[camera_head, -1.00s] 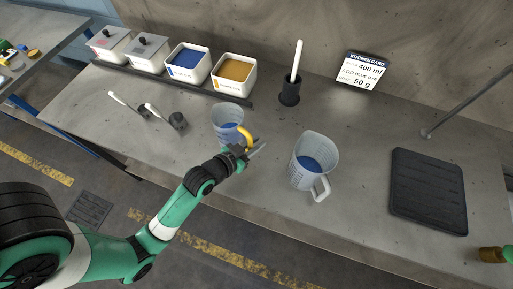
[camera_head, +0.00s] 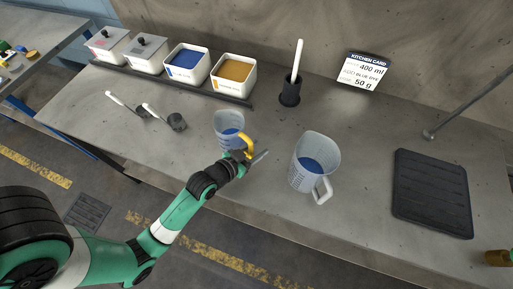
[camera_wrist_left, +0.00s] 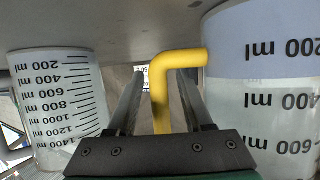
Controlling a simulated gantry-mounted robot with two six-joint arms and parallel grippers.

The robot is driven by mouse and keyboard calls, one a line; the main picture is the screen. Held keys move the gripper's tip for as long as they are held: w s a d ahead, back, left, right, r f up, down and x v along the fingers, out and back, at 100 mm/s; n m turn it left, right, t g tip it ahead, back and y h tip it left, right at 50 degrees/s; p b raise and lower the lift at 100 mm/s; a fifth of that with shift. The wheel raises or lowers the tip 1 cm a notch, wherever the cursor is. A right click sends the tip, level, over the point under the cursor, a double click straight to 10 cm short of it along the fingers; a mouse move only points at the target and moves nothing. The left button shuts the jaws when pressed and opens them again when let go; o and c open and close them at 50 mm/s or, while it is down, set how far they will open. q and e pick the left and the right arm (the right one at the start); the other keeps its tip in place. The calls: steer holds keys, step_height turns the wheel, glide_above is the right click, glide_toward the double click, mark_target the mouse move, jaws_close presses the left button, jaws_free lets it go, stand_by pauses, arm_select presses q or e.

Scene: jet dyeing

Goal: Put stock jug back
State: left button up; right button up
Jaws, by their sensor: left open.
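The jug with the yellow handle (camera_head: 229,122) stands on the grey counter, with blue inside. In the left wrist view its graduated wall (camera_wrist_left: 265,95) fills the right side. My left gripper (camera_head: 258,157) is at its handle. In the left wrist view the open fingers (camera_wrist_left: 158,100) stand on either side of the yellow handle (camera_wrist_left: 160,85), with gaps visible. A second graduated jug, with a white handle (camera_head: 316,165), stands to the right with blue inside; a graduated jug also shows at the left of the wrist view (camera_wrist_left: 62,105). My right gripper is out of view.
Dye bins, blue (camera_head: 187,62) and yellow (camera_head: 233,76), stand at the back left beside lidded bins. Two scoops (camera_head: 177,122) lie before them. A black holder with a white-handled tool (camera_head: 290,93), a card (camera_head: 362,72) and a black mat (camera_head: 432,192) are to the right.

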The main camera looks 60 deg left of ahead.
arm_select(q)
steer(key=shift+r, duration=0.1)
steer(key=shift+s+r, duration=0.1)
steer(key=shift+r, duration=0.05)
steer(key=p+v, duration=0.2)
steer(key=v, duration=0.9)
steer(key=shift+s, duration=0.4)
steer(key=shift+d, duration=0.15)
